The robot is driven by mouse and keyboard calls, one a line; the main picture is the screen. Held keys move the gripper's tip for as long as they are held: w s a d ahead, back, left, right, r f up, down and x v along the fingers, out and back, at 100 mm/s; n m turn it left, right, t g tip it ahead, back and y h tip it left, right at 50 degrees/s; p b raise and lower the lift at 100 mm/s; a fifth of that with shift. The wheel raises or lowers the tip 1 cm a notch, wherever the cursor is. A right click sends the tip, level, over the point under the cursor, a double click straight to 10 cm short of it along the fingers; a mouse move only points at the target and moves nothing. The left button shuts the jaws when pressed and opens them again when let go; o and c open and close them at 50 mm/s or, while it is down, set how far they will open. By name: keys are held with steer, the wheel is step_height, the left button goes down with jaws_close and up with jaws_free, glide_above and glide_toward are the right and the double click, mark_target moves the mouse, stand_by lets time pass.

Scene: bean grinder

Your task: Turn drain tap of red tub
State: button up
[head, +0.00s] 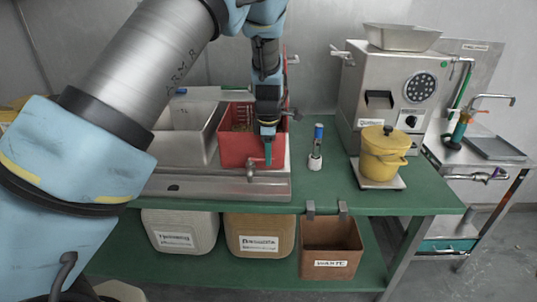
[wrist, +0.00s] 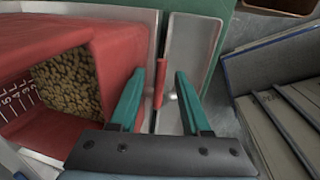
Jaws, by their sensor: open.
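The red tub (head: 230,152) stands at the back of the green bench, right of a steel sink. Its grey drain tap (head: 251,172) sticks out low on its front. In the wrist view the tub (wrist: 120,50) is at the left and holds brown beans, with white level marks inside. A small red bar (wrist: 160,84), seemingly the tap's handle, stands beside the tub's wall. My gripper (head: 268,161) is in front of the tub, pointing down. In the wrist view its teal fingers (wrist: 171,78) are apart, with the red bar in the gap, nearer the left finger. Contact cannot be told.
A yellow pot (head: 383,158) stands on a scale right of the tub, before a grey grinder (head: 392,95). A blue-capped bottle (head: 316,148) stands between. A brown waste bin (head: 330,246) hangs at the bench's front edge. Green bench top is clear around the bottle.

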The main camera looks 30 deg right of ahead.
step_height(320, 180, up, 10)
steer(key=s+a+b, duration=0.1)
steer(key=b, duration=0.1)
steer(key=shift+s, duration=0.35)
steer(key=w+a+f+m, duration=0.1)
steer(key=w+a+m, duration=0.15)
steer(key=a, duration=0.95)
steer(key=w+a+m, duration=0.1)
steer(key=a+m, duration=0.2)
steer(key=a, duration=0.8)
steer(key=s+a+m, duration=0.3)
steer(key=s+a, duration=0.2)
steer(key=a, duration=0.4)
steer(key=s+a+f+m+y, duration=0.1)
steer(key=s+a+m, duration=0.3)
steer(key=a, duration=0.6)
steer(key=shift+s+f, duration=0.25)
steer(key=shift+s, duration=0.35)
steer(key=shift+c, duration=0.4)
